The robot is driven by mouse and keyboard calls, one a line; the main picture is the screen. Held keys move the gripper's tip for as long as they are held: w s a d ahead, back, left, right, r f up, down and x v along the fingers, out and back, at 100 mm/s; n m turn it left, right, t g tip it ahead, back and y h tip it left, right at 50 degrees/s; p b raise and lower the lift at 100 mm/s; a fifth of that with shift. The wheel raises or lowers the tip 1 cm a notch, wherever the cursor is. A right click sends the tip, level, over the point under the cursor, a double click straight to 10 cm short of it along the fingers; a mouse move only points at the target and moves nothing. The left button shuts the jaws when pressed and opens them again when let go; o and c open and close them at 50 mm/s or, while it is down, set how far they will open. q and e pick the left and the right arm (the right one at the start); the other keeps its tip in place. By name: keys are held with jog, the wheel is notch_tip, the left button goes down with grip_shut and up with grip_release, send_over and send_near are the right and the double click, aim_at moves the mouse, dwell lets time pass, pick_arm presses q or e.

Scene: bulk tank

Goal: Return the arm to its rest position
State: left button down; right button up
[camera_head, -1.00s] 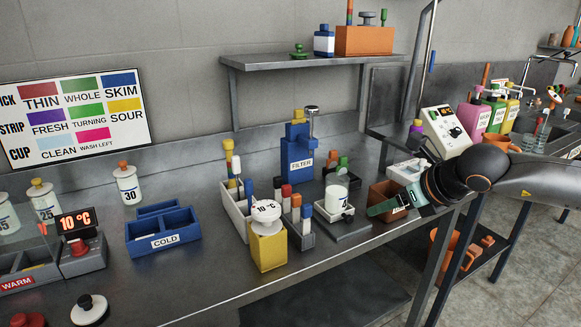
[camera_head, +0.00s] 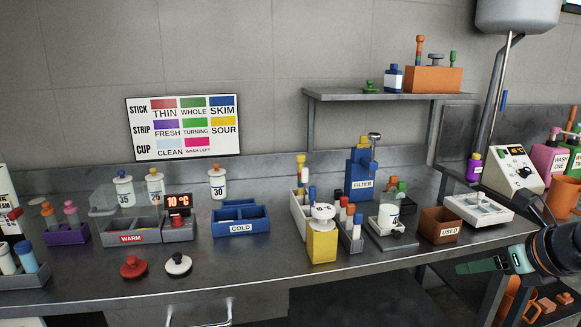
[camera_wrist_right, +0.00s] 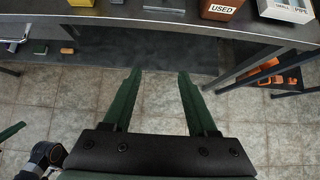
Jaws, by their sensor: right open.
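My right gripper (camera_head: 474,266) is at the lower right of the head view, in front of the bench's front edge and below the brown USED box (camera_head: 441,226). In the right wrist view its two green fingers (camera_wrist_right: 160,76) are spread apart with nothing between them, above the tiled floor. My left gripper is not in the head view. A green finger-like piece and a dark joint at the lower left of the right wrist view look like my left arm, but its jaws cannot be made out.
The steel bench (camera_head: 270,272) carries a yellow block (camera_head: 322,244), a blue COLD box (camera_head: 240,228), a blue filter stand (camera_head: 359,178) and a white tray (camera_head: 478,212). Orange items (camera_head: 517,303) lie on a lower shelf near my right arm. Floor shows below the right gripper.

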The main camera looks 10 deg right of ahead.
jog(key=a+f+m+t+y, duration=0.1)
jog(key=a+f+m+y, duration=0.45)
jog(key=a, duration=0.35)
jog(key=a+f+m+t+y, duration=0.2)
jog(key=a+f+m+y, duration=0.35)
jog(key=a, duration=0.25)
jog(key=s+a+f+m+t+h, duration=0.1)
jog(key=s+f+m+h, duration=0.25)
jog(key=f+m, duration=0.45)
jog(key=s+a+f+m+t+h, duration=0.1)
jog(key=s+f+m+h, duration=0.1)
jog(key=f+m+h, duration=0.45)
jog(key=s+a+f+m+g+y, duration=0.2)
jog(key=s+a+f+m+g, duration=0.3)
jog(key=s+a+f+m, duration=0.5)
pick_arm(q)
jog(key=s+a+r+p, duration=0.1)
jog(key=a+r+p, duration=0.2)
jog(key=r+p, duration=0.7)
jog(key=p, duration=0.4)
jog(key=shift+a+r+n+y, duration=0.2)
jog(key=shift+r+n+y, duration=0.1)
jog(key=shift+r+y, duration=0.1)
pick_arm(e)
jog(key=s+d+r+h, duration=0.1)
jog(key=s+d+r, duration=0.1)
jog(key=d+r, duration=0.4)
notch_tip(320, 180, up, 4)
jog(key=shift+f+n, duration=0.25)
jog(key=shift+n, duration=0.1)
